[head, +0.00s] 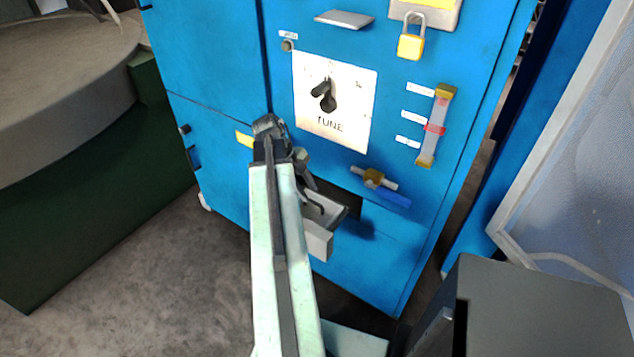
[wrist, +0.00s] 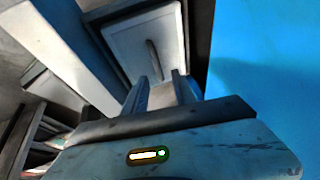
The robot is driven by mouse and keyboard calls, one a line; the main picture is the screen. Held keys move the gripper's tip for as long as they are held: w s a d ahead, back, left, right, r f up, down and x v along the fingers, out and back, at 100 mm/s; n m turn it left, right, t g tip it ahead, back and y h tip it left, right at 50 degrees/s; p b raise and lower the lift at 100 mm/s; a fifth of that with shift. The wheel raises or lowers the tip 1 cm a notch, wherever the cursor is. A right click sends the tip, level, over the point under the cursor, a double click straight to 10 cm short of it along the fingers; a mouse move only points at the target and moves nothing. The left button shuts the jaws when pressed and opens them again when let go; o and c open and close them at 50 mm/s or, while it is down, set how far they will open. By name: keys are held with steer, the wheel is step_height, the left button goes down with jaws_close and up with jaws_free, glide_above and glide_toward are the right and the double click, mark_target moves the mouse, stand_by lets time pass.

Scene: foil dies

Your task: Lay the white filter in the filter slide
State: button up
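The filter slide (head: 319,242) is a pale drawer pulled out low on the blue cabinet. In the wrist view its pale front wall (wrist: 62,45) runs along the left. A flat whitish panel with rounded corners, which looks like the white filter (wrist: 128,42), lies inside the slide's dark frame. A narrow dark grey strip runs down its middle. My gripper (head: 312,200) is over the slide. In the wrist view my gripper (wrist: 161,82) has its two fingers apart, either side of the strip's near end. I cannot tell whether they touch the panel.
The blue cabinet (head: 225,195) carries a TUNE dial plate (head: 350,95), a yellow padlock (head: 411,45), a gauge tube (head: 436,125) and a valve with a blue handle (head: 385,198). A dark box (head: 545,310) stands at the right front. Bare floor (head: 130,270) lies left.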

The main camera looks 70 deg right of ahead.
steer(key=p+v, duration=0.6)
steer(key=v, duration=0.2)
steer(key=shift+r, duration=0.3)
steer(key=shift+w, duration=0.1)
